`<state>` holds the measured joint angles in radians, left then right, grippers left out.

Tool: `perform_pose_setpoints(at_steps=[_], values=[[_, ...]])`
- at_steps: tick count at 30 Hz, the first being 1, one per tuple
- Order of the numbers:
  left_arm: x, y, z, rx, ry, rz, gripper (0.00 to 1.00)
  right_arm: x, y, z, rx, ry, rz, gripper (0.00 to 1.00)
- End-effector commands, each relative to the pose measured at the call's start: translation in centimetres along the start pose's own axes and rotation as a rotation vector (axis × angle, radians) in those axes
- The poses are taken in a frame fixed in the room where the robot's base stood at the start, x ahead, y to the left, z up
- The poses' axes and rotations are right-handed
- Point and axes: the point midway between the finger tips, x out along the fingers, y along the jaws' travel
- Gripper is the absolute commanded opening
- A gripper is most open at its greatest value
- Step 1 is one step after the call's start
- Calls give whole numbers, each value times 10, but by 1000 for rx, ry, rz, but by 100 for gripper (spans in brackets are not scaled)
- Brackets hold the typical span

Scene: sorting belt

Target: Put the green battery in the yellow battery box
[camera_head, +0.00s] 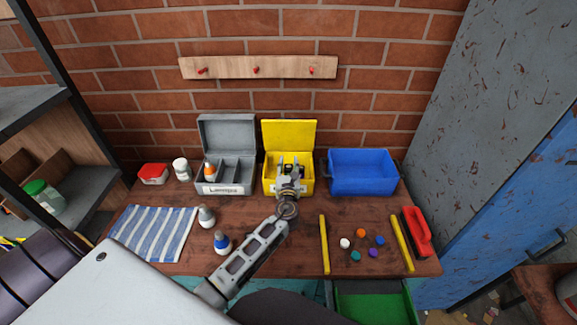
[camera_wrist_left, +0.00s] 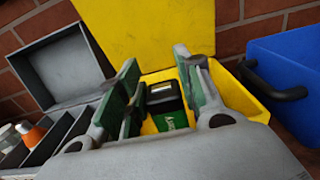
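The yellow battery box (camera_head: 304,184) stands open at the back of the bench, its lid raised against the wall. It also fills the middle of the left wrist view (camera_wrist_left: 240,100). My left gripper (camera_head: 290,168) is over and partly inside the box. In the left wrist view its fingers (camera_wrist_left: 157,75) are spread, with green inner pads. The green battery (camera_wrist_left: 170,118), with a dark top, is between the fingers inside the box. Yellow shows on both sides of it, so the fingers appear apart from it. Its lower end is hidden. My right gripper is not in view.
A grey compartment box (camera_head: 224,188) stands close on the left and a blue bin (camera_head: 362,181) close on the right.

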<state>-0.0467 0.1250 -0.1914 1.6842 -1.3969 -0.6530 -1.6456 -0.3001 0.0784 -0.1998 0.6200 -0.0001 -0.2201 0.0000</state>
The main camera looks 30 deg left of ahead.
Motion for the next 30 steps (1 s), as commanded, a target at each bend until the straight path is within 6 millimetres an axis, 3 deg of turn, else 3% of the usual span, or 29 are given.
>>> perform_pose_setpoints(at_steps=[3,16,24,30], values=[[0,0,0,0,0,0,53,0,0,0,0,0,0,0],[0,0,2,-1,0,0,53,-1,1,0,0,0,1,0],[0,0,15,-2,0,0,53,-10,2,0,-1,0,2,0],[-22,0,11,0,1,-1,53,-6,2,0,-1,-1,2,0]])
